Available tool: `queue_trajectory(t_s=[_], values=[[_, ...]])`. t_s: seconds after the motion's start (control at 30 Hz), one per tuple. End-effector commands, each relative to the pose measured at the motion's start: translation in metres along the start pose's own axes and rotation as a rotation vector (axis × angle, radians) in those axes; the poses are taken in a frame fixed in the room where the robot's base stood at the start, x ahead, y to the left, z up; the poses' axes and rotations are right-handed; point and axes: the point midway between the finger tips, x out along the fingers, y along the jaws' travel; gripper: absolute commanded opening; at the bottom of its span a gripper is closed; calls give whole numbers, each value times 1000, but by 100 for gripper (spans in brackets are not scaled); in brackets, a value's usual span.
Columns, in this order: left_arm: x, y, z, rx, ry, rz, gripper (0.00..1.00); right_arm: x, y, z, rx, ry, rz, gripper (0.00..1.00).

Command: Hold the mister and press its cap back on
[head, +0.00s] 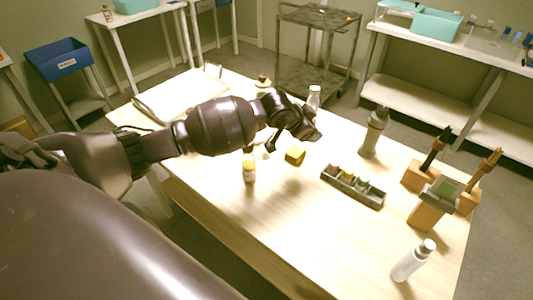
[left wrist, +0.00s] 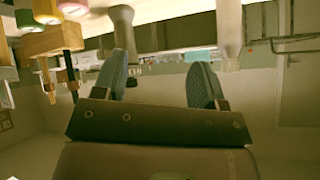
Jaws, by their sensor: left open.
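Several bottles stand on the pale table, and I cannot tell for sure which is the mister. A white bottle with a pale top (head: 408,262) is at the near right. Another white bottle (head: 313,97) stands behind my left gripper. A grey bottle (head: 371,135) stands to the right of it. A small white-and-orange bottle (head: 249,172) is below my left arm. I cannot make out a loose cap. My left gripper (head: 272,147) is open over the table; in the left wrist view its fingers (left wrist: 162,88) are apart with nothing held. My right gripper is not in view.
A yellow block (head: 295,155) lies just right of my left gripper. Wooden stands (head: 427,214) with tools fill the right side. The table's near middle (head: 290,215) is clear.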

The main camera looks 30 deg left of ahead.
Motion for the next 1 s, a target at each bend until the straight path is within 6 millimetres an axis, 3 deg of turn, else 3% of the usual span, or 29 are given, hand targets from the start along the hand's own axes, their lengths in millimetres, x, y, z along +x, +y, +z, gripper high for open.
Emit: queue_trajectory(t_s=[0.23, 0.4, 0.63, 1.0], values=[[-8, -59, 24, -97, -343, 18, 65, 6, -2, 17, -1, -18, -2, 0], [-29, -78, 53, -205, -588, 59, 65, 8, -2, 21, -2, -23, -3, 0], [-49, -77, 77, -293, -782, 115, 65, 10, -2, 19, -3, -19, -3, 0], [-54, -75, 82, -310, -823, 129, 65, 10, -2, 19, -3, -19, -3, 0]])
